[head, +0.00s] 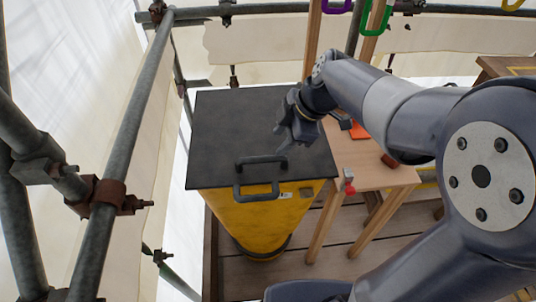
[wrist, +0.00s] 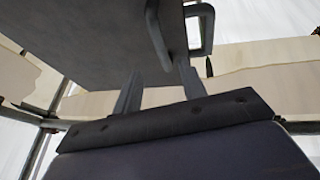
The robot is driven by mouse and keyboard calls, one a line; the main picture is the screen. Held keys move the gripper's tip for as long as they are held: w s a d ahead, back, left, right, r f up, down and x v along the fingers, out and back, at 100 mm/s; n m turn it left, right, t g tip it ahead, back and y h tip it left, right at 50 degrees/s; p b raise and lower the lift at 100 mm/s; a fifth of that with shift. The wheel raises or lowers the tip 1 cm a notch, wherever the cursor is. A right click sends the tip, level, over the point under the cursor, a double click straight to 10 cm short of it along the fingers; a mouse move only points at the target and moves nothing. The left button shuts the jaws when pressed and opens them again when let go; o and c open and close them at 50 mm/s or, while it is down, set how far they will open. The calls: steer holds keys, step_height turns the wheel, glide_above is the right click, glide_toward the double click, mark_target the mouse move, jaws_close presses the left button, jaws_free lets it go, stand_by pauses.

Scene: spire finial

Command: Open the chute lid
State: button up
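The chute lid (head: 235,115) is a flat dark panel lying closed on top of the yellow chute (head: 262,218). A dark U-shaped handle (head: 240,192) stands at its front edge. My gripper (head: 284,146) is over the right part of the lid, to the right of and behind the handle. The lid (wrist: 95,35) fills the upper left there, and the handle (wrist: 207,30) shows just beyond the right finger. Whether the finger touches the handle is unclear.
A wooden table (head: 368,165) with small red and orange items stands right of the chute. Scaffold tubes (head: 125,135) rise at the left. Green and purple carabiners (head: 376,18) hang at the top. Plank floor (head: 340,235) shows below.

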mark_target(266, 157)
steer(key=x, duration=0.8)
steer(key=shift+a+f, duration=0.1)
steer(key=shift+f, duration=0.15)
steer(key=shift+c, duration=0.4)
jaws_close()
